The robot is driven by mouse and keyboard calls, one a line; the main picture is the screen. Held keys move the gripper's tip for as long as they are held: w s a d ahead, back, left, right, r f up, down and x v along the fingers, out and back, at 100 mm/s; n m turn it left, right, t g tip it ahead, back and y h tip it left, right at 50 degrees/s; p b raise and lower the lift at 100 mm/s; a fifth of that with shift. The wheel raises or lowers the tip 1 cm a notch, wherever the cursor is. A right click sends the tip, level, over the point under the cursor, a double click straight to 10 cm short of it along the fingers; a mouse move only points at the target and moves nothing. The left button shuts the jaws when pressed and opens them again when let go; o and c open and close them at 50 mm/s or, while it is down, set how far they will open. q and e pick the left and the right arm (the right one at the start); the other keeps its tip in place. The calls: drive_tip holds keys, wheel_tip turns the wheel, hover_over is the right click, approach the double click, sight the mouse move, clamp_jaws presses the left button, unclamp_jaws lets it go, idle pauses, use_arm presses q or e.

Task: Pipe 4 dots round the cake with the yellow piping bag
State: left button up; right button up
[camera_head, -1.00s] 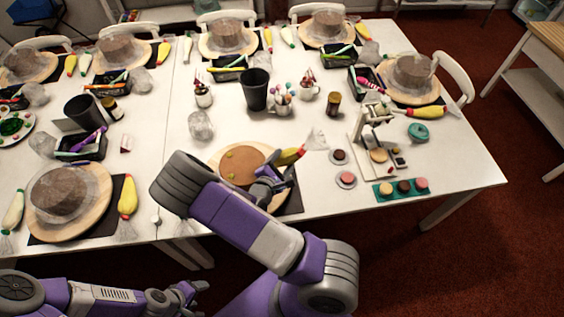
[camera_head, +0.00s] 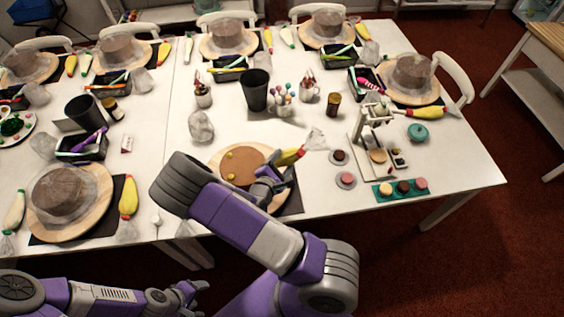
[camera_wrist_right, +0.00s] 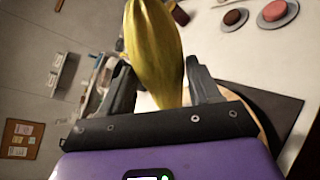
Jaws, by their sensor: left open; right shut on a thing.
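The brown cake (camera_head: 244,160) sits on a round wooden turntable (camera_head: 213,159) at the front middle of the table. Two yellow dots show on its left part, one (camera_head: 231,155) behind the other (camera_head: 230,177). My right arm hides its front. My right gripper (camera_head: 274,182) is shut on the yellow piping bag (camera_head: 290,157), at the cake's right side. In the right wrist view the bag (camera_wrist_right: 155,45) stands between the two fingers. Its tip is hidden, so I cannot tell if it touches the cake. My left gripper (camera_head: 190,292) is open and empty, below the table's front edge.
A black cup (camera_head: 254,90), a mug of sticks (camera_head: 283,103) and a clear crumpled bag (camera_head: 201,126) stand behind the cake. A small stand mixer (camera_head: 372,125) and a green tray of macarons (camera_head: 400,188) are to the right. Another covered cake (camera_head: 60,190) is at the left.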

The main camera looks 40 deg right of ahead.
sight(284, 154)
drive_tip(key=shift+r+p, duration=0.2)
drive_tip(key=shift+p, duration=0.1)
idle(0.6)
drive_tip(key=o, duration=0.5)
drive_tip(key=shift+c, duration=0.9)
drive_tip(key=shift+r, duration=0.1)
wheel_tip(284, 154, up, 3)
drive_tip(key=p, duration=0.3)
drive_tip(key=shift+p, duration=0.3)
